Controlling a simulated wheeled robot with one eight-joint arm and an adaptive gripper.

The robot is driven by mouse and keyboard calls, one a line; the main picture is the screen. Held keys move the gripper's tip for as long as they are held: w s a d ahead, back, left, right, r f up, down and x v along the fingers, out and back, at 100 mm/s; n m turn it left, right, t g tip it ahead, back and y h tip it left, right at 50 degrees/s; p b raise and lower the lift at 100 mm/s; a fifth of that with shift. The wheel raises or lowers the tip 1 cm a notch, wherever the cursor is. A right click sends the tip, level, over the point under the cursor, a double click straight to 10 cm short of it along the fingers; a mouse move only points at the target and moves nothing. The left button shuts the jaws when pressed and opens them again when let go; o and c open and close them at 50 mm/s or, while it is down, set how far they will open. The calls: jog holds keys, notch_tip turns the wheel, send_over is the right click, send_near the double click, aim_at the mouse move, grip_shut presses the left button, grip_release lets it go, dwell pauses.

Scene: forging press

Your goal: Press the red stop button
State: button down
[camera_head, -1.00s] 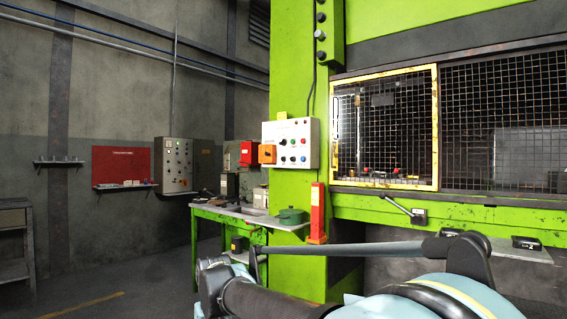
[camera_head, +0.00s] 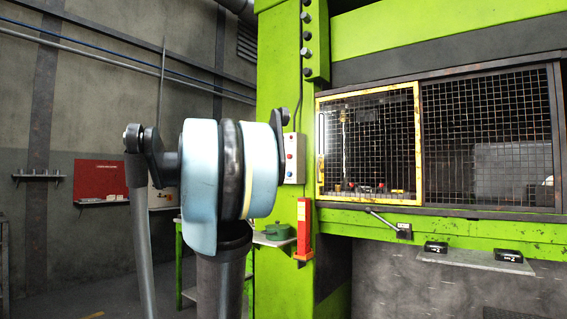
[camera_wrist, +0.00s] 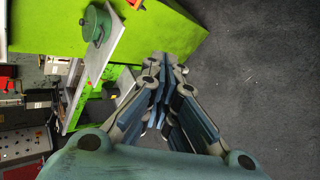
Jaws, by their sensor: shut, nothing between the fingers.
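The control panel (camera_head: 296,160) is a light box on the green press column in the head view. My raised arm covers most of it, and only its right strip with a few small buttons shows. A small red button (camera_head: 289,157) is visible on that strip, but I cannot tell whether it is the stop button. My gripper (camera_wrist: 166,66) is shut and empty in the wrist view, its fingers pointing toward the green press base and dark floor. It touches no button there. It is not visible in the head view.
A green pot (camera_head: 277,231) stands on a small shelf beside a red post (camera_head: 304,230). A yellow-framed mesh guard (camera_head: 368,140) is at right, with a lever (camera_head: 385,222) below it. The wrist view also shows the pot (camera_wrist: 97,26) and open grey floor (camera_wrist: 255,85).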

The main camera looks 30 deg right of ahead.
jog(key=w+d+r+n+t+h, duration=0.1)
jog(key=w+d+r+n+h, duration=0.2)
jog(key=w+d+r+n, duration=0.4)
jog(key=w+d+r+n+t+h, duration=0.1)
jog(key=w+d+r+n+h, duration=0.2)
jog(key=w+d+r+n, duration=0.4)
jog(key=w+d+r, duration=0.4)
jog(key=d+r, duration=0.1)
jog(key=r, duration=0.1)
jog(key=w+d+r, duration=0.4)
jog(key=d+r, duration=0.1)
jog(key=r, duration=0.2)
jog(key=shift+w+r+t+h, duration=0.2)
jog(key=shift+w+t+h, duration=0.1)
jog(key=shift+t+h, duration=0.1)
jog(key=shift+d, duration=0.1)
jog(key=x, duration=1.4)
jog(key=shift+d, duration=0.1)
